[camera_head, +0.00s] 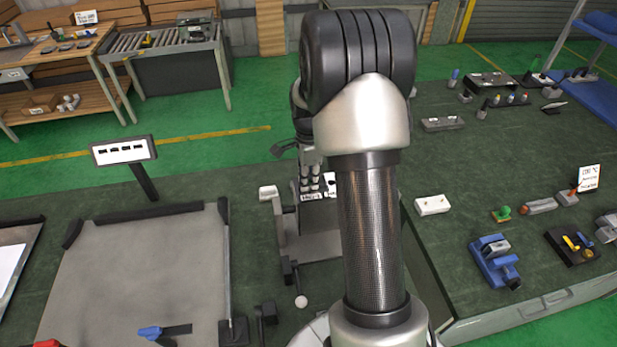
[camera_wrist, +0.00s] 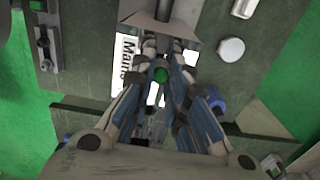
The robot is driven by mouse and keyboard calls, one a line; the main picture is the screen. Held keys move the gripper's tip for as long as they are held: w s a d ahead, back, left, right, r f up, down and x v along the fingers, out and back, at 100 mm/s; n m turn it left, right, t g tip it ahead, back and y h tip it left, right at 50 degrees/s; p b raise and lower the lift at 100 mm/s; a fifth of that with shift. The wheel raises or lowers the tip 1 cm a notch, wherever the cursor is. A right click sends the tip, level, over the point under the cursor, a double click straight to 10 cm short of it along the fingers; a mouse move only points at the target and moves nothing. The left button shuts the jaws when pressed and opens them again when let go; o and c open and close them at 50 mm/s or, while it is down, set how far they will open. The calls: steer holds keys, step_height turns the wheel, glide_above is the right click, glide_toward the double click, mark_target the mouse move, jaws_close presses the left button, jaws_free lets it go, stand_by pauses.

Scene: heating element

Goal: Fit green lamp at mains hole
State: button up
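In the wrist view my gripper (camera_wrist: 162,46) reaches over a panel with a white "Mains" label (camera_wrist: 124,66). Its two fingers run close together with a narrow gap. The round green lamp (camera_wrist: 161,74) shows in that gap, between the fingers. I cannot tell whether the fingers touch it or whether it sits in the panel. The mains hole is not visible. In the head view the control box (camera_head: 311,184) with its rows of dark parts and white labels stands behind my arm. My arm hides much of it there, and my fingertips cannot be made out.
A white block (camera_head: 432,205), a green-knobbed piece (camera_head: 501,213) and a blue vise (camera_head: 494,260) lie on the right bench. A grey plate (camera_head: 140,275) with raised dark edges fills the left. A sign (camera_head: 124,150) stands behind it. A pale round knob (camera_head: 301,302) is near my arm.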

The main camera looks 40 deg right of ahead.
steer(key=o, duration=0.4)
steer(key=shift+r, duration=0.1)
step_height(320, 180, up, 12)
stand_by(0.6)
steer(key=shift+s, duration=0.2)
